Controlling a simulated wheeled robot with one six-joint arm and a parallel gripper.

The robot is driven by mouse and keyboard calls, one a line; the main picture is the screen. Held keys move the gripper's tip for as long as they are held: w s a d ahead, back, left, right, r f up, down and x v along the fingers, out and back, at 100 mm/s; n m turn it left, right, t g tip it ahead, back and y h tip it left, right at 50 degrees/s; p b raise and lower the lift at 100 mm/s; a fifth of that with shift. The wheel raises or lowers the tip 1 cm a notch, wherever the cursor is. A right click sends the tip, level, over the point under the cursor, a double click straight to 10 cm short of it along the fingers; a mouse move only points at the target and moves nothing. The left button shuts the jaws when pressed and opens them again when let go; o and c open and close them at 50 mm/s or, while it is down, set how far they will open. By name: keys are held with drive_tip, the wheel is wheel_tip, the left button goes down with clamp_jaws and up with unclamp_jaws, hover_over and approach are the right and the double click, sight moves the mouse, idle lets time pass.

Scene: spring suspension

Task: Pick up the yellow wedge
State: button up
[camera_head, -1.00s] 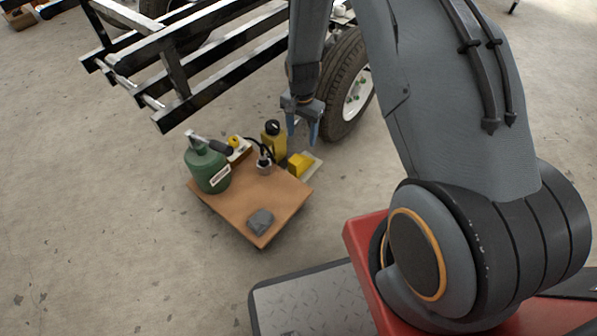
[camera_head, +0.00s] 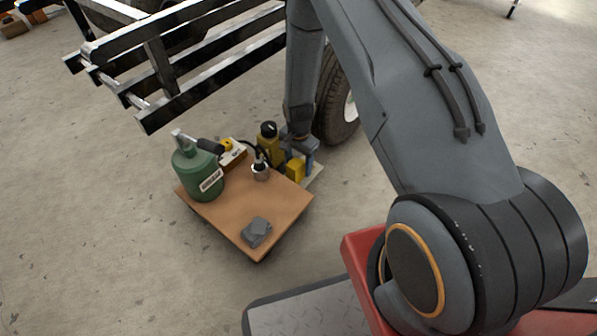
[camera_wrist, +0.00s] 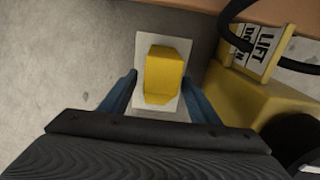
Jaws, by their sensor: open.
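The yellow wedge (camera_wrist: 163,75) sits on a pale flat plate (camera_wrist: 150,38) in the wrist view. My gripper (camera_wrist: 162,85) is open, with one blue finger on the left and one on the right of the wedge, and nothing is held. I see gaps between the fingers and the wedge. In the head view the wedge (camera_head: 295,170) stands beside the right rear edge of the brown board, and my gripper (camera_head: 302,158) is low, right by it. The arm's end partly hides the plate there.
A yellow bottle-like body (camera_head: 268,145) stands close left of my gripper; in the wrist view a yellow body with a LIFT label (camera_wrist: 265,50) is at right. The brown board (camera_head: 225,215) holds a green canister (camera_head: 197,172) and a grey block (camera_head: 256,232). A tyre (camera_head: 335,105) stands behind.

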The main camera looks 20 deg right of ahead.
wheel_tip(320, 180, down, 3)
drive_tip(key=shift+r+b, duration=0.15)
drive_tip(key=shift+b, duration=0.4)
drive_tip(key=shift+r, duration=0.1)
clamp_jaws()
